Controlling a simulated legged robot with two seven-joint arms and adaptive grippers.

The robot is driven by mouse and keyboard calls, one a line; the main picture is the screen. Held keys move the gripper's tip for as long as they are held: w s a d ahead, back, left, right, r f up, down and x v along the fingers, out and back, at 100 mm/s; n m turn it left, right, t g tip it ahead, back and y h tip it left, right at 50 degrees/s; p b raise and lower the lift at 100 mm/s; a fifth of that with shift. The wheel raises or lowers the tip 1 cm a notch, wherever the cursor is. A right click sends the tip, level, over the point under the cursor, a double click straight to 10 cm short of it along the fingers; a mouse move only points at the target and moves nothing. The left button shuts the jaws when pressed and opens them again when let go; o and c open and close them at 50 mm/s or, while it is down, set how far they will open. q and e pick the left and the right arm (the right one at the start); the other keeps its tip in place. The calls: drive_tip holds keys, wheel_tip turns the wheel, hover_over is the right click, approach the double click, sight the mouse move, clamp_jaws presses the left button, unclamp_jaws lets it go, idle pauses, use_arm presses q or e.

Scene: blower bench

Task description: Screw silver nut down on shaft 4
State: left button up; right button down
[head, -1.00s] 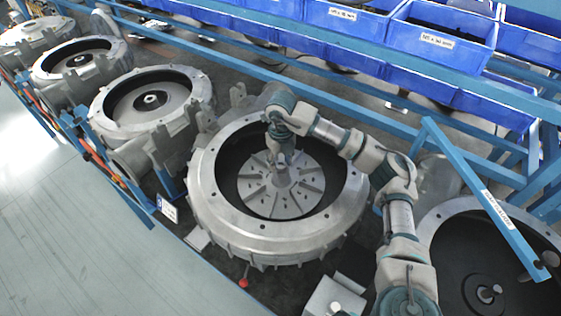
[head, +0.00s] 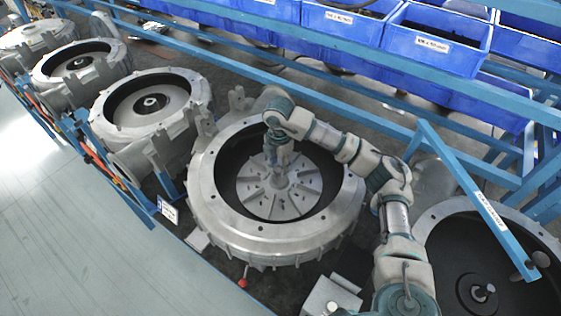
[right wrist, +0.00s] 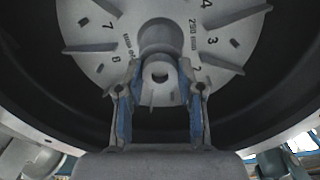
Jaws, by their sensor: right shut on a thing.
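My right gripper (head: 277,168) points down over the hub of a silver finned disc (head: 256,201) inside a large grey blower housing (head: 213,218). In the right wrist view its two blue-padded fingers (right wrist: 160,100) stand either side of a small grey ring-shaped piece (right wrist: 160,73) with a dark hole, which looks like the silver nut on the shaft end. The fingers are shut on it at the disc's centre. The gripper hides the nut and shaft in the head view, and thread contact cannot be made out. My left gripper is not in view.
Other blower housings stand in a row to the left (head: 112,107) and right (head: 437,222). A blue rail (head: 300,98) runs behind, with blue bins (head: 437,45) beyond it. A slanted blue bar (head: 470,185) stands right of my arm. The housing's raised rim surrounds the gripper.

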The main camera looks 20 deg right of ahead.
drive_tip(key=m, duration=0.2)
drive_tip(key=m+p, duration=0.1)
drive_tip(key=m, duration=0.2)
drive_tip(key=shift+a+m, duration=0.2)
drive_tip(key=shift+m, duration=0.1)
drive_tip(key=m+p, duration=0.1)
drive_tip(key=m, duration=0.3)
drive_tip(key=shift+f+m, duration=0.1)
drive_tip(key=shift+m, duration=0.2)
drive_tip(key=c, duration=1)
unclamp_jaws()
drive_tip(key=shift+w+a, duration=0.15)
drive_tip(key=shift+a, duration=0.05)
